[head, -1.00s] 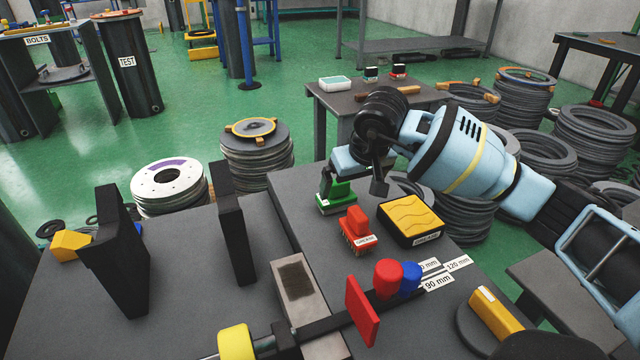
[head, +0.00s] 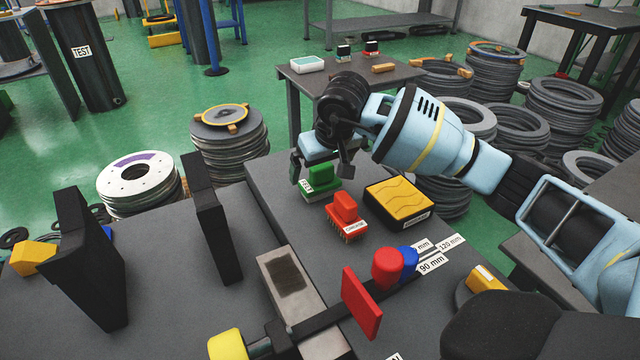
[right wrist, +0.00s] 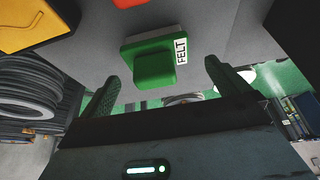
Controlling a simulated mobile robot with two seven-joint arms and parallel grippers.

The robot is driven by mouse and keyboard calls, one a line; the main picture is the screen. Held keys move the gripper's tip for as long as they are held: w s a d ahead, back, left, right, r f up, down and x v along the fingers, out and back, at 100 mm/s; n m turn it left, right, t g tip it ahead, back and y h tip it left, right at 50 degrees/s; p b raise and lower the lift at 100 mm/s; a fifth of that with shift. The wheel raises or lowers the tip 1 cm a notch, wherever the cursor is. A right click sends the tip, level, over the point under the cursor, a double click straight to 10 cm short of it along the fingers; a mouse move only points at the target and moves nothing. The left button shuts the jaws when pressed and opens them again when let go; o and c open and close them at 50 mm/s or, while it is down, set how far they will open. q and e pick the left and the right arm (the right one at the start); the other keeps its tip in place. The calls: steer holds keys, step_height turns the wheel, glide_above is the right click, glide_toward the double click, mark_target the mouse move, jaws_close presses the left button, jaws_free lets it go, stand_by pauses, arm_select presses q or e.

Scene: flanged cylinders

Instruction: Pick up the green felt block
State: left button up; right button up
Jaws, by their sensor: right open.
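The green felt block (head: 322,177) sits on the dark grey table top (head: 262,200) near its far edge, with a white FELT label on its side. My right gripper (head: 320,166) is at the block, its fingers spread, with the hand on the block's far side. In the right wrist view the block (right wrist: 155,66) lies ahead of the two open fingers (right wrist: 166,84), roughly between their lines, with a gap to each finger. Nothing is held. My left gripper is not in view.
A red brush-like block (head: 345,212) stands just in front of the green block. A yellow-topped black box (head: 400,203) lies to the right. A metal block (head: 287,282), a red plate (head: 361,303) and black uprights (head: 211,223) are nearer. Ring stacks (head: 229,145) stand beyond the table.

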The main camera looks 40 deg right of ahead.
mark_target(319, 177)
steer(key=b+x, duration=0.2)
steer(key=x, duration=0.3)
steer(key=shift+s+d, duration=0.1)
steer(key=shift+r, duration=0.1)
steer(key=c, duration=1)
